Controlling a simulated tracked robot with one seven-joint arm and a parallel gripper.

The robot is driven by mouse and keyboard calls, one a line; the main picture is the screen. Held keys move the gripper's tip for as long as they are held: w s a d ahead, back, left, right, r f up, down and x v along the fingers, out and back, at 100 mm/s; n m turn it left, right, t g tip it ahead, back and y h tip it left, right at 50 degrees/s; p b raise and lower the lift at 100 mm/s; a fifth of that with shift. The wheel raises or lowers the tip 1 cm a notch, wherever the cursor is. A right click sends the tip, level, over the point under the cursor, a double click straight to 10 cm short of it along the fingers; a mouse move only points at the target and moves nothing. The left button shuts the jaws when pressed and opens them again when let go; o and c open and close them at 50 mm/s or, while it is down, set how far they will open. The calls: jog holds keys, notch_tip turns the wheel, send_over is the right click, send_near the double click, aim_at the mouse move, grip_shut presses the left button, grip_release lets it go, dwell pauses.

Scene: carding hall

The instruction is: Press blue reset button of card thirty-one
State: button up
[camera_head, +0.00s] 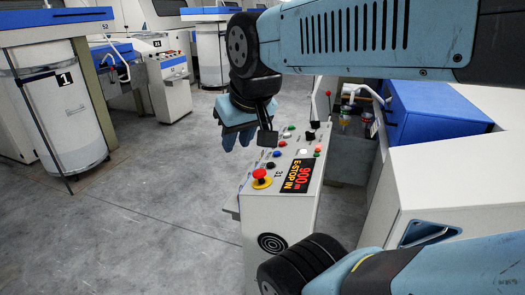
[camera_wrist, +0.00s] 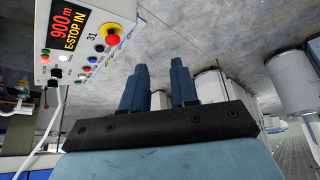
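The control console (camera_head: 250,215) of card 31 stands below and right of my gripper in the head view. The blue button (camera_head: 277,153) is in its left row, between a dark knob (camera_head: 271,165) and a red button (camera_head: 283,143). It also shows in the wrist view (camera_wrist: 92,59), left of my fingers. A red mushroom button (camera_head: 262,175) on yellow is at the near end. A display (camera_head: 298,176) reads "900m" and "E-STOP IN". My gripper (camera_head: 240,139) hangs at the console's upper left, apart from the blue button. In the wrist view its fingers (camera_wrist: 159,70) are apart and empty.
A black lever (camera_head: 310,134) and a thin rod with a red tip (camera_head: 328,94) rise at the console's far end. Blue-and-white machinery (camera_head: 440,110) stands close on the right. A white can marked 1 (camera_head: 62,125) stands left. The grey floor between is clear.

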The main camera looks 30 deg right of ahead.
grip_shut()
dwell(1.0)
